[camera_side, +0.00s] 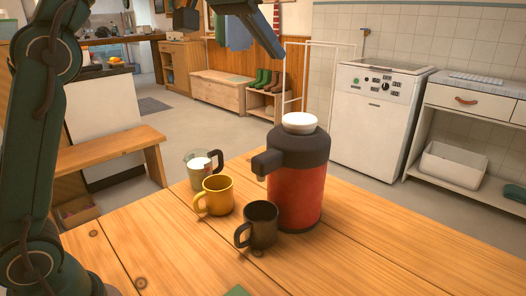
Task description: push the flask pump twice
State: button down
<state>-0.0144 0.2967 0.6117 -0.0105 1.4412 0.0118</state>
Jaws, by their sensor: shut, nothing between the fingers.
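The pump flask (296,195) stands upright on the wooden table, with a red body, a dark top and a spout facing left. Its white pump button (299,121) sits on top and looks raised. My gripper (276,48) comes down from the top edge, dark and narrow, shut and empty. It appears above and a little left of the button, clear of it. The upper part of the gripper is cut off by the frame.
The table's front right (400,255) is clear. A green item (237,291) shows at the bottom edge.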

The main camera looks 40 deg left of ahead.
jog(key=shift+w+f, duration=0.15)
jog(key=shift+f, duration=0.05)
send_over(296, 118)
notch_tip(296, 118, down, 7)
jog(key=shift+f, duration=0.2)
jog(key=shift+s+f, duration=0.2)
jog(key=shift+f, duration=1.55)
jog(key=shift+f, duration=1.3)
